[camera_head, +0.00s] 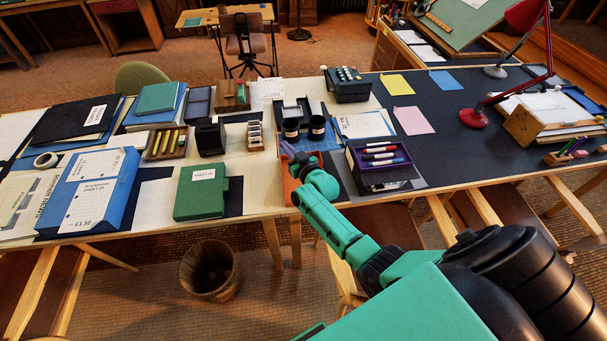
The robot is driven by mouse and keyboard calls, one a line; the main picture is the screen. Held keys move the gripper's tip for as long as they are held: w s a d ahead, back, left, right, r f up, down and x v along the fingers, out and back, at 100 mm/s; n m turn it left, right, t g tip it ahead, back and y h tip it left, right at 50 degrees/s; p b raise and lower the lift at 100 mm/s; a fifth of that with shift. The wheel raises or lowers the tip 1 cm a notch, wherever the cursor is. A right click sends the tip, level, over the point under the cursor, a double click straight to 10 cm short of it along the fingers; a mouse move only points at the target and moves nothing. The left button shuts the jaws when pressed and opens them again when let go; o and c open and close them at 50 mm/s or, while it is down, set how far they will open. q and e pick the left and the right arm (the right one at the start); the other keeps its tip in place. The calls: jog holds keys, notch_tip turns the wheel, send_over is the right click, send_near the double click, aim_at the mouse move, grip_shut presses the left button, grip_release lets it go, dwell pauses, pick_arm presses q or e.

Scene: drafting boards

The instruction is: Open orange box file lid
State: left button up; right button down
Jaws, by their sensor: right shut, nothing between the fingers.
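An orange thing, likely the orange box file (289,184), shows as a narrow strip at the table's front edge. My right arm and gripper cover most of it, so I cannot tell how its lid stands. My right gripper (298,163) reaches in from the lower right, over or beside the orange strip. Its fingers are shut and empty; whether they touch the box file is too small to tell. My left gripper is not in view.
A dark pen tray (381,177) with markers stands right of my gripper. Two black cups (304,129) stand just behind it. A green box file (203,190) and a blue box file (90,193) lie to the left. A red lamp (473,118) stands far right.

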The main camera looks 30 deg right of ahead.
jog(key=a, duration=0.1)
jog(key=w+a, duration=0.1)
jog(key=a, duration=0.1)
dwell(0.6)
dwell(0.8)
jog(key=s+r+p, duration=0.3)
jog(key=s+r, duration=0.2)
dwell(0.4)
jog(key=shift+d, duration=0.1)
